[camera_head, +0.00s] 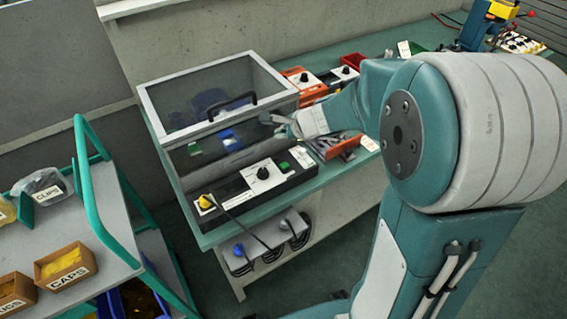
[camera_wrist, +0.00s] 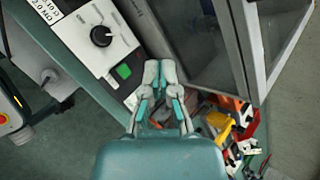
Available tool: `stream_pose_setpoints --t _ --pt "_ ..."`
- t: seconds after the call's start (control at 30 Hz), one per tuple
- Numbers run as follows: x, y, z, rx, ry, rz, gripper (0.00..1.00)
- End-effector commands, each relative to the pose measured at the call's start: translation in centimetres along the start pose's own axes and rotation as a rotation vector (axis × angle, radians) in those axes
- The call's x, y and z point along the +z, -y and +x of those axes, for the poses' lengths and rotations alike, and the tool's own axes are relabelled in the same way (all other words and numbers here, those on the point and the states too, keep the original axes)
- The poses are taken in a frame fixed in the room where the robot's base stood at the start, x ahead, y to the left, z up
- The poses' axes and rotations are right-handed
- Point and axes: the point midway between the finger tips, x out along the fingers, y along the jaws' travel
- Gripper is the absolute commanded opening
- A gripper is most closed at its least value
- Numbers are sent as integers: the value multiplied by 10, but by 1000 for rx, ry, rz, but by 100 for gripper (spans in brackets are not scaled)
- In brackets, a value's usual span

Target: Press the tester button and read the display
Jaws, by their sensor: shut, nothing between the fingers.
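The tester (camera_head: 232,190) is a long black box with a light panel along the bench's front edge. It carries a black knob (camera_head: 263,173) and a green square, apparently the button (camera_head: 283,166). In the wrist view the knob (camera_wrist: 101,35) and green square (camera_wrist: 123,71) show clearly on the panel. I cannot make out a display reading. My gripper (camera_head: 272,119) is shut and empty, above the bench beside the clear-walled enclosure. In the wrist view its fingertips (camera_wrist: 160,72) appear just right of the green square, apart from it in the picture; their height over it cannot be told.
The clear-walled enclosure (camera_head: 178,138) with a black handle (camera_head: 232,106) stands behind the tester. A red tray (camera_head: 348,152) of tools lies to the right. A cart (camera_head: 108,215) with boxes stands left. A yellow knob-like part (camera_head: 205,201) sits at the tester's left end.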

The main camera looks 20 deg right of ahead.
Motion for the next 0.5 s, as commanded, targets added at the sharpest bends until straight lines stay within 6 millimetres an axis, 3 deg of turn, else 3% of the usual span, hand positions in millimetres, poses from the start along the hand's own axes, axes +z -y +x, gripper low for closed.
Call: stream_pose_setpoints --t 0.2,0.5 --pt "-23 5 18 -24 -20 158 0" --pt "-22 5 20 -26 -21 165 0"
